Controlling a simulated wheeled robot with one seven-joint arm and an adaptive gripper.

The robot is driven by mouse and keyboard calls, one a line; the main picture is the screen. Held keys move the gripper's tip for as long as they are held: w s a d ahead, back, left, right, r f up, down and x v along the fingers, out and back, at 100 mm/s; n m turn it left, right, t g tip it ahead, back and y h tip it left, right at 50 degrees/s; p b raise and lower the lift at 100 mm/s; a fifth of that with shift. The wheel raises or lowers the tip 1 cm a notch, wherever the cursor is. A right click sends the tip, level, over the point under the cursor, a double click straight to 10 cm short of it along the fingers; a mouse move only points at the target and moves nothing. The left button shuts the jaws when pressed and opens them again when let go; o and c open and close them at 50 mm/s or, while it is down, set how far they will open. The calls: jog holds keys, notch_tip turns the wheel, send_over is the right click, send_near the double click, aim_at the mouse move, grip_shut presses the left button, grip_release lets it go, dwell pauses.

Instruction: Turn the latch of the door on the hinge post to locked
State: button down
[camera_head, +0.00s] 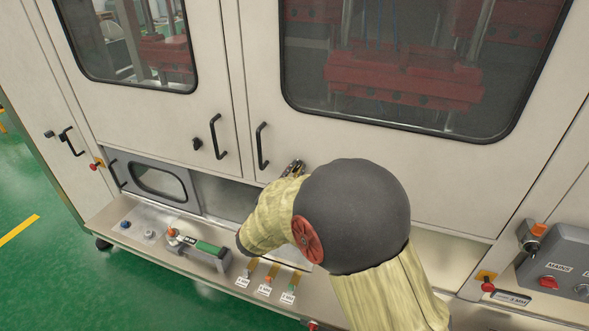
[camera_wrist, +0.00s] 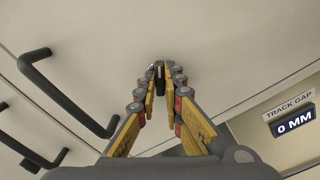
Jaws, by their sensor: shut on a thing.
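My gripper (camera_wrist: 159,78) is shut on a small dark latch (camera_wrist: 158,69) on the pale door panel (camera_wrist: 190,28). Only a little of the latch shows between the fingertips, so I cannot tell which way it is turned. In the head view my gripper (camera_head: 293,168) is at the lower left of the large-windowed door (camera_head: 365,142), right of its black handle (camera_head: 262,146). My arm covers much of this area, and the held latch is hidden there. The handle also shows in the wrist view (camera_wrist: 68,98), left of the fingers. I cannot make out the hinge post.
The left door has another handle (camera_head: 217,137) and its own dark latch (camera_head: 197,144). Below runs a ledge (camera_head: 165,250) with a green-and-grey device (camera_head: 205,250) and tagged knobs. A "TRACK GAP 0 MM" sign (camera_wrist: 292,114) is right of my gripper. Green floor lies at left.

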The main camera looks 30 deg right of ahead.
jog(key=shift+f+n+p, duration=0.1)
jog(key=shift+n+p, duration=0.85)
jog(key=shift+n, duration=0.45)
jog(key=shift+n+p, duration=1.15)
jog(key=shift+n, duration=0.25)
jog(key=c, duration=1.8)
grip_release()
jog(key=shift+c, duration=0.2)
jog(key=v, duration=1.2)
